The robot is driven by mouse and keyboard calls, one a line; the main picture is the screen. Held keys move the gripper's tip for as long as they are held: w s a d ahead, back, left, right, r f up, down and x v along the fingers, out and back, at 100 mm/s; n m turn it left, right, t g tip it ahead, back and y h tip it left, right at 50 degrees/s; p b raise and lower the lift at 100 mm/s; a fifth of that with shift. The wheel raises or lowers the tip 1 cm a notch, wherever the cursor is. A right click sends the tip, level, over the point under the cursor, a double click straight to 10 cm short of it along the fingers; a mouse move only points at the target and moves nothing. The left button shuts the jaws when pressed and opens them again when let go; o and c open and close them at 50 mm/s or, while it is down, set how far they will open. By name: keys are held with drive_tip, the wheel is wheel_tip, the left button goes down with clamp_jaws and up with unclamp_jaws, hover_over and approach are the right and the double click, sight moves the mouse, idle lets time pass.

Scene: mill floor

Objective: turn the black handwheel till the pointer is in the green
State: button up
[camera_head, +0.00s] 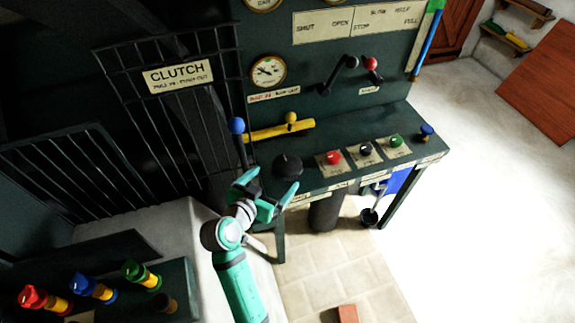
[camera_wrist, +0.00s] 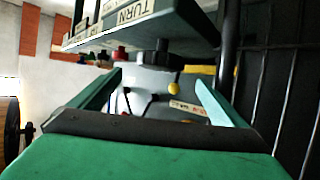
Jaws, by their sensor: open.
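A squat round black piece (camera_head: 287,166), which looks like the handwheel, stands on the left part of the dark green bench. My gripper (camera_head: 270,184) is open and empty in front of the bench's left end, close to the black piece. In the wrist view my gripper (camera_wrist: 159,80) shows its two teal fingers apart, with a dark knob-like shape (camera_wrist: 155,52) beyond and between them. A round white gauge (camera_head: 268,71) with a dark pointer is on the panel behind. Its pointer's zone is too small to tell.
Red (camera_head: 333,157), black (camera_head: 366,148) and green (camera_head: 396,140) buttons sit on the bench (camera_head: 225,168). A blue-knobbed lever (camera_head: 237,126) rises left of the black piece, near a yellow bar (camera_head: 280,130). A barred gate (camera_head: 150,125) is at left. Open floor lies right.

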sight(285, 169)
drive_tip(key=x, duration=1)
drive_tip(key=shift+w+d, duration=0.2)
drive_tip(key=shift+w, duration=0.15)
drive_tip(key=shift+c, duration=0.4)
drive_tip(key=c, duration=1)
